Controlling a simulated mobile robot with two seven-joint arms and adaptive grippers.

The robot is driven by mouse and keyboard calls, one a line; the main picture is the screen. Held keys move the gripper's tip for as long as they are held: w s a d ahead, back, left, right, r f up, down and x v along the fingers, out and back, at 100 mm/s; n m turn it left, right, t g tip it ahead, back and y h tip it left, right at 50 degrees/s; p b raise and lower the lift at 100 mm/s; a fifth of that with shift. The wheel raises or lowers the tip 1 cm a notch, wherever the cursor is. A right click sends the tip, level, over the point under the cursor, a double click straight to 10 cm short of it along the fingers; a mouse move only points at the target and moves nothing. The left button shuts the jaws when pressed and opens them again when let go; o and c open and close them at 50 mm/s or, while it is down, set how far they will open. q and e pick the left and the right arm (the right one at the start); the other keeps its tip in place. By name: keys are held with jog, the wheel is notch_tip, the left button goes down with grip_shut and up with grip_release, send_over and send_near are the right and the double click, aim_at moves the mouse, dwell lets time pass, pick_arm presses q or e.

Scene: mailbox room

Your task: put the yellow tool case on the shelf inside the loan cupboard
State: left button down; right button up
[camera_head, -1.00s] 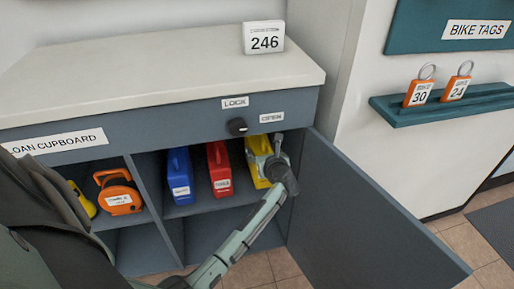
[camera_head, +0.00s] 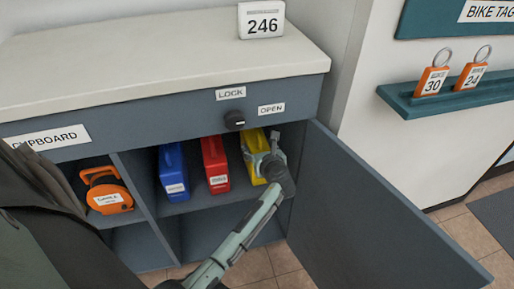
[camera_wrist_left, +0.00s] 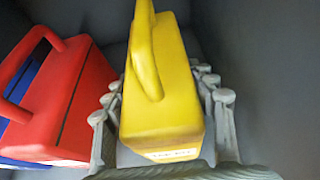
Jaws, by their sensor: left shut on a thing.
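The yellow tool case (camera_head: 253,156) is inside the loan cupboard (camera_head: 70,137), at the right end of the upper shelf (camera_head: 192,202), right of a red case. My left gripper (camera_head: 268,162) reaches in through the open front and is shut on the yellow tool case. In the left wrist view the yellow tool case (camera_wrist_left: 165,85) stands upright between the two fingers, its handle up. I cannot tell whether its underside touches the shelf. My right gripper is not in view.
A red case (camera_head: 215,164) and a blue case (camera_head: 173,172) stand on the same shelf to the left. An orange case (camera_head: 106,191) is in the left compartment. The cupboard door (camera_head: 375,215) stands open on the right. A 246 sign (camera_head: 261,20) is on top.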

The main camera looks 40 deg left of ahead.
pick_arm(q)
jog(key=shift+r, duration=0.1)
jog(key=c, duration=0.8)
grip_release()
jog(key=shift+o, duration=1.3)
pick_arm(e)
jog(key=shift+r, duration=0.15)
